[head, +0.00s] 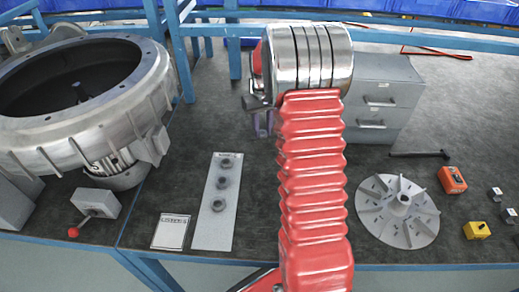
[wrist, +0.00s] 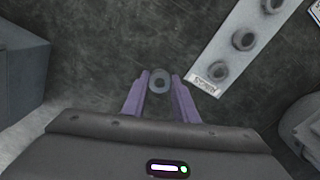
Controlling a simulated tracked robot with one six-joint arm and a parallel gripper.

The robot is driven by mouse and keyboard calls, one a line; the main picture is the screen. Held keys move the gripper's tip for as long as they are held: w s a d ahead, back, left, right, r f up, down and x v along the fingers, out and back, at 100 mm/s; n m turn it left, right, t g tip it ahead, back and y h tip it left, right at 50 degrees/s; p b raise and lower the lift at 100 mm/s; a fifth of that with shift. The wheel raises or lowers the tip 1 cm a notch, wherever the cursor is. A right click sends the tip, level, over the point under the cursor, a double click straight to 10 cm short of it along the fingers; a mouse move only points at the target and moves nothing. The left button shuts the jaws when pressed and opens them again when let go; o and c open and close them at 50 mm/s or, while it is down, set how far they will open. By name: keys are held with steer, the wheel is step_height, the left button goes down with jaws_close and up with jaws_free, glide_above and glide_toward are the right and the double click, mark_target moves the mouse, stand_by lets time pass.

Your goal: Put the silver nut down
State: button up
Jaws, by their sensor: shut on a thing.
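The silver nut (wrist: 159,80) is a small grey ring with a dark hole, held between the purple fingertips of my gripper (wrist: 160,76) in the wrist view. Dark bench top surrounds it in that view; I cannot tell its height above the bench. In the head view my gripper (head: 262,123) is partly hidden behind my red arm, and the nut cannot be made out. A pale strip (head: 211,225) with three dark round pieces lies left of my arm. It also shows at the upper right of the wrist view (wrist: 217,62), apart from the nut.
A large grey blower housing (head: 150,90) stands at left. A grey drawer cabinet (head: 392,78) stands behind my arm at right. A finned disc (head: 400,232), an orange box (head: 452,180) and a yellow block (head: 477,230) lie at right. Bench around the nut looks bare.

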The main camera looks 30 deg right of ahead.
steer(key=shift+w+a, duration=0.1)
steer(key=shift+w, duration=0.25)
glide_above(262, 155)
step_height(262, 155, down, 6)
steer(key=shift+f, duration=0.1)
stand_by(0.4)
steer(key=shift+f, duration=1.85)
steer(key=shift+f, duration=0.3)
